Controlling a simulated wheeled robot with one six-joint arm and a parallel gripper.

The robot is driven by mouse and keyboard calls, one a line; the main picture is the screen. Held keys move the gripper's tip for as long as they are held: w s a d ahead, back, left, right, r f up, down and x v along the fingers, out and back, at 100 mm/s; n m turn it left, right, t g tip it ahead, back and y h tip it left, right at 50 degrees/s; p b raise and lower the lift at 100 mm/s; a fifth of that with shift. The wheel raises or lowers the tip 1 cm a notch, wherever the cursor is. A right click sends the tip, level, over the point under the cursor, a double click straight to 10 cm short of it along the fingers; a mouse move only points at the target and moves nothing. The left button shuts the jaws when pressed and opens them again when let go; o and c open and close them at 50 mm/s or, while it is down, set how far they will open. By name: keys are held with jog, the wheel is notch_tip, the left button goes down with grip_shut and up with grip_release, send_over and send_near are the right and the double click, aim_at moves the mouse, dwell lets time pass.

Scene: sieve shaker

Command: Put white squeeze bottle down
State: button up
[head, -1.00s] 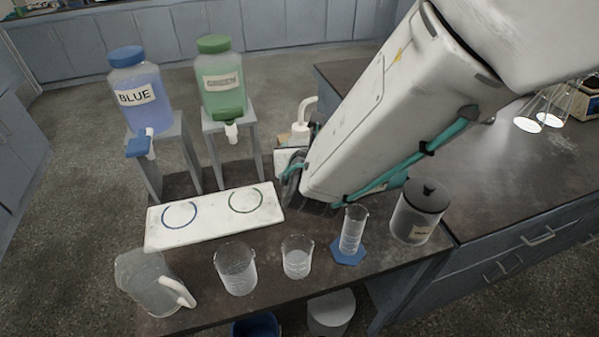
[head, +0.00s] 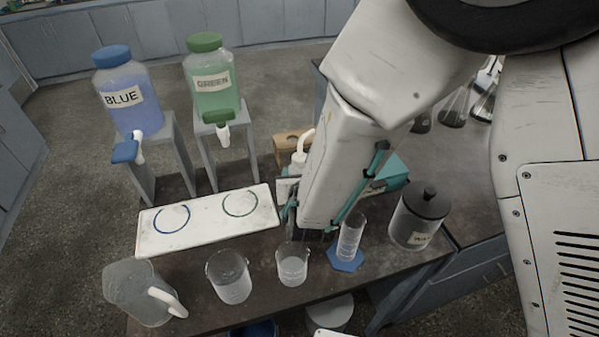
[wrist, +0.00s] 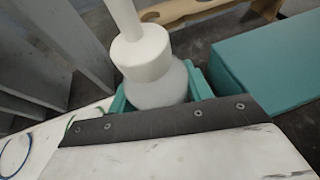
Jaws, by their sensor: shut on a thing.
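The white squeeze bottle (head: 299,160) stands roughly upright at the back of the dark bench, with its bent spout up. It shows close up in the wrist view (wrist: 152,62), its white cap and round shoulder between the teal fingers. My gripper (wrist: 158,92) is shut on the bottle. In the head view my gripper (head: 288,207) is mostly hidden by my arm, just right of the white board. The bottle's base is hidden, so I cannot tell whether it touches the bench.
A white board (head: 208,222) with blue and green rings lies to the left. BLUE (head: 130,92) and GREEN (head: 212,82) dispensers stand behind it. Beakers (head: 229,277) (head: 292,264), a pitcher (head: 143,293), a graduated cylinder (head: 351,238) and a lidded jar (head: 417,218) line the front. A teal box (head: 388,176) and wooden rack (head: 291,147) are nearby.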

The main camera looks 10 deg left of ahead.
jog(key=o, duration=0.6)
jog(key=shift+f, duration=0.1)
jog(key=shift+o, duration=0.2)
